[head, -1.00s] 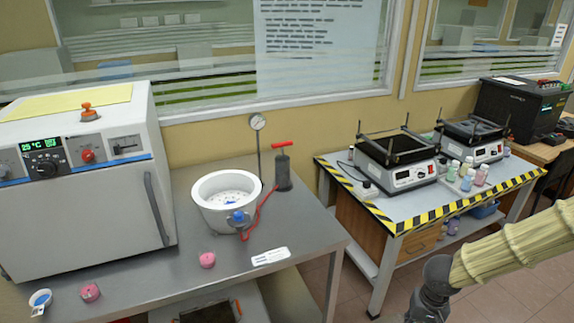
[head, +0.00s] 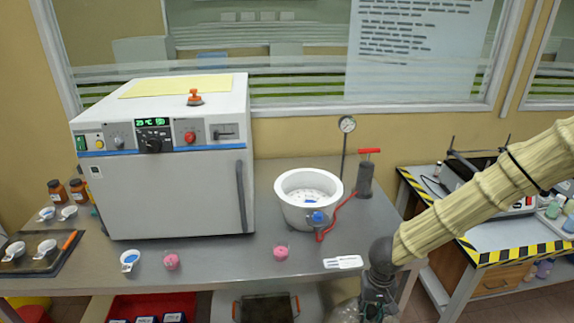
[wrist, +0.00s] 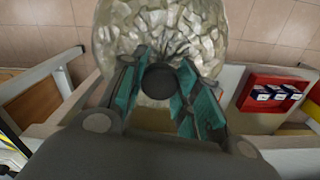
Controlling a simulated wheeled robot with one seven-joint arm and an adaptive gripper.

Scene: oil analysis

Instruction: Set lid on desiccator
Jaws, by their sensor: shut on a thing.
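The desiccator (head: 306,214) is a white round pot, open at the top, standing on the grey bench with a white perforated plate and something blue inside. The lid (wrist: 165,30) is a clear, faceted glass dome in the wrist view. My gripper (wrist: 158,85) is shut on the dark round knob of the lid. In the head view the lid (head: 346,311) shows only partly at the bottom edge, below my gripper (head: 375,300). It hangs in front of the bench's front edge, lower and to the right of the desiccator.
An oven (head: 170,175) stands left of the desiccator. A gauge (head: 347,125) and a red-handled pump (head: 366,178) stand behind it on the right, with a red hose. Pink knobs (head: 281,253) and a label (head: 343,262) lie along the front. A red tray (wrist: 275,92) is below.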

